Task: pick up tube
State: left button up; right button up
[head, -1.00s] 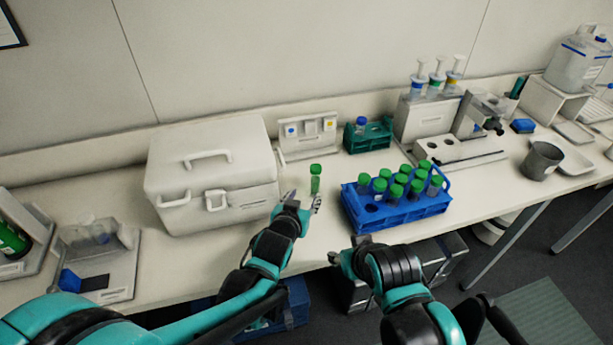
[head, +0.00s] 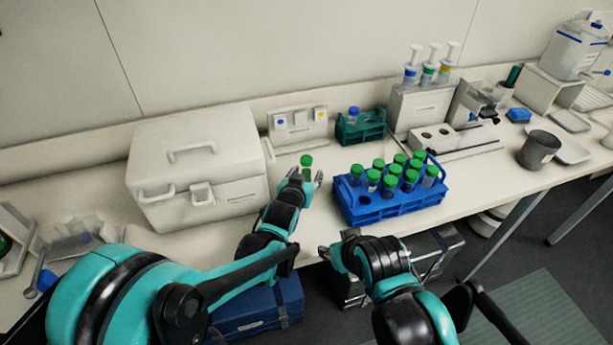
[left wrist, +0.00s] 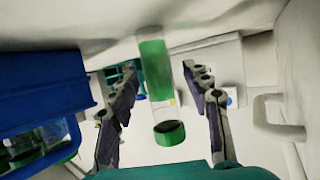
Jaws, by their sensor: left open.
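A green-capped tube (head: 306,163) stands on the bench, apart from the blue rack, with its lower part hidden by my gripper in the head view. In the left wrist view the tube (left wrist: 155,75) shows green contents and sits between the two fingers. My left gripper (head: 306,180) is open around the tube, with a gap visible between it and the finger on each side. In the left wrist view the left gripper (left wrist: 160,95) has its fingers spread. My right gripper (head: 330,250) is in front of the bench edge, away from the tube; its finger opening is unclear.
A blue rack (head: 390,209) with several green-capped tubes stands right of my left gripper. A white cooler box (head: 195,165) is close on the left. Behind are a small white stand (head: 297,130) and a green rack (head: 360,128) with a blue-capped bottle.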

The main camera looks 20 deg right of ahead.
pick_arm(q)
grip_shut()
jog(key=shift+r, duration=0.15)
